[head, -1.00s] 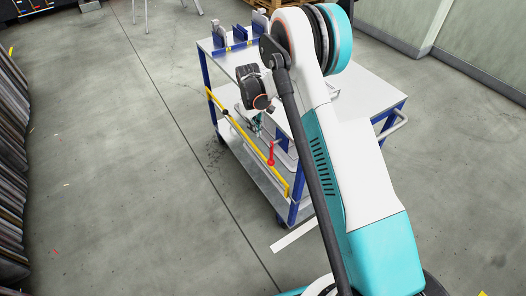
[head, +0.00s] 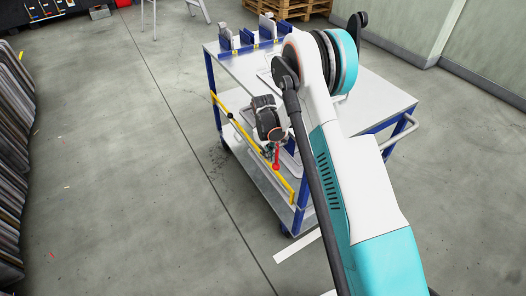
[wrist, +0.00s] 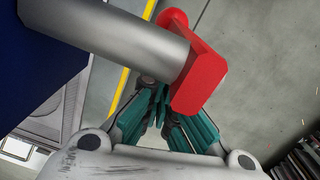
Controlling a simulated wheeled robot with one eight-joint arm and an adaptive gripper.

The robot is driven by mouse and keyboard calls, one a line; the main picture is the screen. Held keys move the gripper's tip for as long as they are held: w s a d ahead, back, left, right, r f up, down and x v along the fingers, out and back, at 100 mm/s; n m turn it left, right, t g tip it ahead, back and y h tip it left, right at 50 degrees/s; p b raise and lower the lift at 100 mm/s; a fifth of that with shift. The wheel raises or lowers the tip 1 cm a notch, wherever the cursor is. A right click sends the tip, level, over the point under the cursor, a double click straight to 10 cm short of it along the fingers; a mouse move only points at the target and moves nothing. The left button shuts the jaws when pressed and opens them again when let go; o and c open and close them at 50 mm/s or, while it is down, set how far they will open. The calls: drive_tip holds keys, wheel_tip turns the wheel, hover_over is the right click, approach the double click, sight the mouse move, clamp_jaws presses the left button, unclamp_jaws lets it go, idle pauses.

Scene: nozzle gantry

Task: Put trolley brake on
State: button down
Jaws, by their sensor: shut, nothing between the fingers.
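The trolley (head: 392,103) has a pale top and a blue frame. A red brake handle (head: 276,158) shows at its near side, above the lower shelf. In the wrist view the red handle (wrist: 200,80) is large and close, on the end of a grey metal rod (wrist: 115,40). My gripper (wrist: 162,105) has teal fingers, shut with nothing between them. The fingers are just below and beside the red handle; the handle hides part of them, so I cannot tell whether they touch. In the head view my wrist is right above the handle and the fingers are mostly hidden.
A yellow bar (head: 254,150) runs along the trolley's left side. Blue upright holders (head: 246,37) stand at the back of its top. Stacked sheets (head: 12,150) stand at the far left, and wooden pallets (head: 300,8) lie behind. The floor left of the trolley is clear.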

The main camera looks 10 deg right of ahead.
sight(275, 166)
drive_tip(key=shift+s+d, duration=0.15)
drive_tip(key=shift+s, duration=0.1)
drive_tip(key=shift+s+d+f, duration=0.15)
drive_tip(key=shift+s+f, duration=0.1)
drive_tip(key=shift+s, duration=0.25)
idle(0.4)
drive_tip(key=shift+s+d+f+g+h, duration=0.1)
drive_tip(key=shift+s+d+g+h, duration=0.1)
drive_tip(key=shift+s+g, duration=0.45)
drive_tip(key=shift+s+d+f+g+h, duration=0.1)
drive_tip(key=shift+s+d+g+h, duration=0.1)
drive_tip(key=shift+s+g, duration=0.45)
drive_tip(key=shift+s+d+f+g+h, duration=0.15)
drive_tip(key=shift+s+g, duration=0.25)
drive_tip(key=shift+g, duration=0.4)
